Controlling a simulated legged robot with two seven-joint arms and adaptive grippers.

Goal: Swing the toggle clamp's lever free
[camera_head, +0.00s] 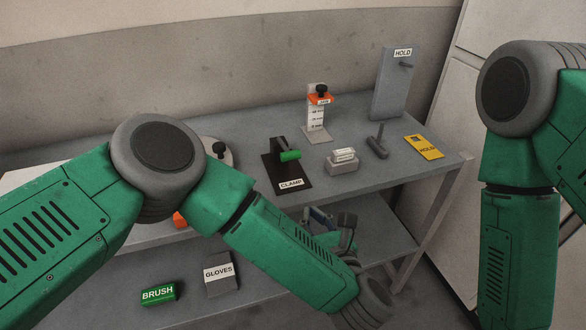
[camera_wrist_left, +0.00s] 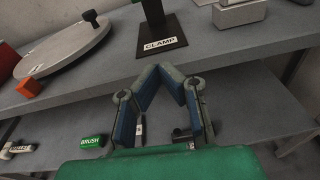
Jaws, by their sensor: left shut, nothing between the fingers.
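The toggle clamp (camera_head: 279,165) stands on the grey table top, on a black base plate labelled CLAMP. Its lever (camera_head: 290,156) has a green grip that points toward the right front. In the left wrist view only the lower part of the clamp (camera_wrist_left: 155,30) shows, and the lever is out of frame. My left gripper (camera_head: 333,219) is in front of the table edge, nearer to me than the clamp and apart from it. In the left wrist view its fingertips (camera_wrist_left: 160,70) meet with nothing between them. My right gripper is not in view.
A round turntable (camera_wrist_left: 66,48) and an orange block (camera_wrist_left: 30,87) lie left of the clamp. A grey block (camera_head: 343,161), an orange-topped stand (camera_head: 316,117) and a HOLD panel (camera_head: 392,85) stand to the right. The lower shelf holds the BRUSH box (camera_head: 158,293) and GLOVES box (camera_head: 220,274).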

